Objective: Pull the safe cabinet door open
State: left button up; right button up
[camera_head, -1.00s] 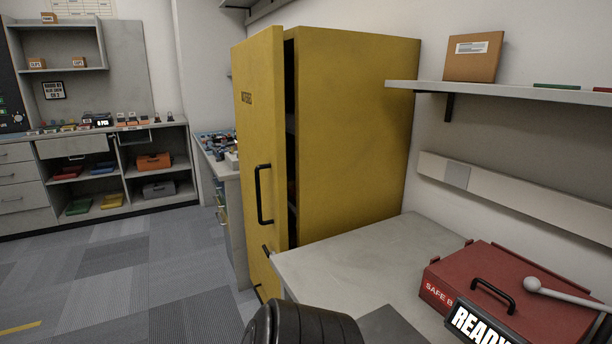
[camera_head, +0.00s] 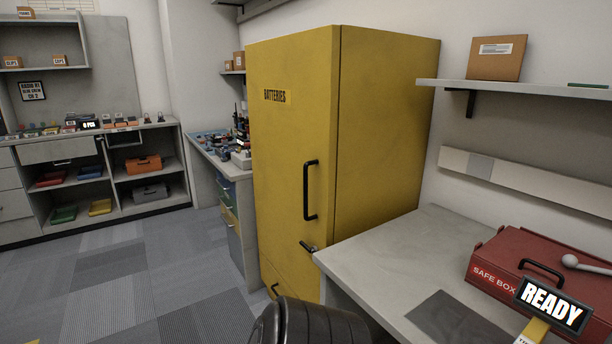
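A tall yellow cabinet (camera_head: 385,130) stands in the middle right against the wall. Its front door (camera_head: 285,170) is marked BATTERIES and looks shut flush against the body, with no gap showing. A black upright bar handle (camera_head: 311,190) sits near the door's right edge. A small dark lever (camera_head: 309,247) shows lower on the front, and another dark handle (camera_head: 275,288) is near the bottom. Neither of my grippers is in view.
A grey worktop (camera_head: 400,250) adjoins the cabinet at right, bearing a red SAFE BOX (camera_head: 495,262) and a READY sign (camera_head: 552,305). A black ribbed object (camera_head: 315,322) is low in front of the cabinet. The carpet floor at left (camera_head: 150,270) is clear.

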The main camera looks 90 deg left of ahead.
aim_at(293, 82)
jog(key=u, duration=0.05)
jog(key=k, duration=0.65)
jog(key=u, duration=2)
jog(key=i, duration=0.5)
jog(key=u, duration=0.1)
